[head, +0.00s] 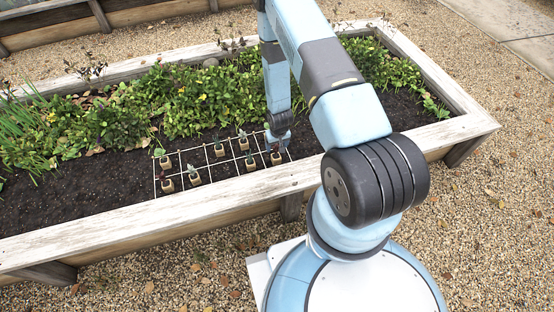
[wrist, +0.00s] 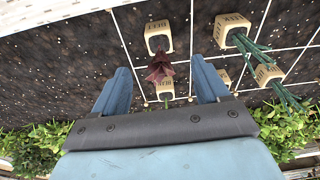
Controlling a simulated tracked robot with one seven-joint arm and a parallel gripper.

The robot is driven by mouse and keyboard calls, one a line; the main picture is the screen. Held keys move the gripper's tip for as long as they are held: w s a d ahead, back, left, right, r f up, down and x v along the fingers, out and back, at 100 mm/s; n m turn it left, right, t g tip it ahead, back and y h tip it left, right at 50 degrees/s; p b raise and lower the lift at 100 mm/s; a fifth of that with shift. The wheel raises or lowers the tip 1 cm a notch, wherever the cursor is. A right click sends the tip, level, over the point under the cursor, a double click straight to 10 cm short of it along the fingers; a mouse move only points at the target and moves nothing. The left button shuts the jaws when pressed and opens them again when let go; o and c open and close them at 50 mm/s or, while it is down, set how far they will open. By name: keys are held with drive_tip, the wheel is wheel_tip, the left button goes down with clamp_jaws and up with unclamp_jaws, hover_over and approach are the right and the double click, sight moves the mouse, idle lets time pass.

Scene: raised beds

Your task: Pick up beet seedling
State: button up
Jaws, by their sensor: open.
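The beet seedling (wrist: 160,68) has dark red leaves and grows from a small tan labelled pot (wrist: 158,28) in the wrist view. My gripper (wrist: 160,72) is open and empty, its two blue fingers pointing toward that pot, with the red leaves between them in the picture. Whether the fingers are level with the leaves or above them I cannot tell. In the head view my gripper (head: 279,137) hangs low over the right part of the string grid, close by a small tan pot (head: 276,158); the fingertips are hard to make out there.
Other potted seedlings stand nearby, including green long-leaved ones (wrist: 232,28) to the right and another pot (wrist: 165,87) behind the beet in the wrist view. A white string grid (head: 207,160) lies on dark soil. The weathered wooden bed rim (head: 150,214) runs in front; leafy plants (head: 200,100) grow behind.

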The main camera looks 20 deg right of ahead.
sight(276, 156)
drive_tip(key=f, duration=0.3)
drive_tip(key=w+f, duration=0.1)
drive_tip(key=f, duration=0.7)
drive_tip(key=shift+w+f, duration=0.1)
drive_tip(key=shift+w, duration=0.15)
drive_tip(key=c, duration=1.1)
